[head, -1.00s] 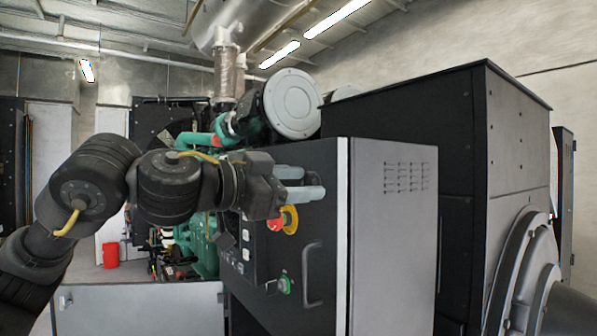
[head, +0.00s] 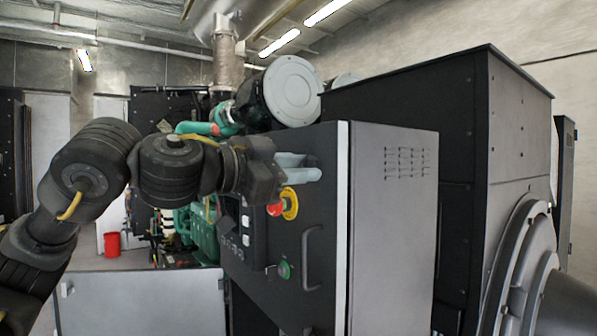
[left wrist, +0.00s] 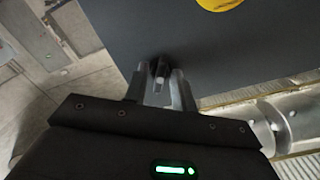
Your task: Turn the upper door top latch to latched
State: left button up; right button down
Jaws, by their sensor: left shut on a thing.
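The upper door (head: 325,195) is the dark front panel of the genset cabinet, with a vertical handle (head: 309,258). My left gripper (head: 312,173) is at the upper part of this door, above a red and yellow stop button (head: 283,204). In the left wrist view, my left gripper (left wrist: 160,88) has its fingers closed around a small dark latch (left wrist: 159,68) at the edge of the dark panel (left wrist: 215,50). The fingers hide most of the latch, so its turn angle is unclear. In the head view the latch is hidden. My right gripper is out of view.
A large round grey cover (head: 292,91) rises behind the cabinet top. A low grey panel (head: 140,302) stands at the lower left. A red bucket (head: 112,244) is on the floor behind it.

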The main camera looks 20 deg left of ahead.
pick_arm(q)
jog(key=shift+f+m+b, duration=0.15)
jog(key=shift+m+b, duration=0.4)
jog(key=shift+m, duration=0.15)
jog(key=shift+r, duration=0.2)
dwell(0.5)
jog(key=o, duration=1)
jog(key=shift+d, duration=0.1)
jog(key=b+v, duration=0.6)
jog(key=v, duration=0.4)
jog(key=shift+s+a, duration=0.25)
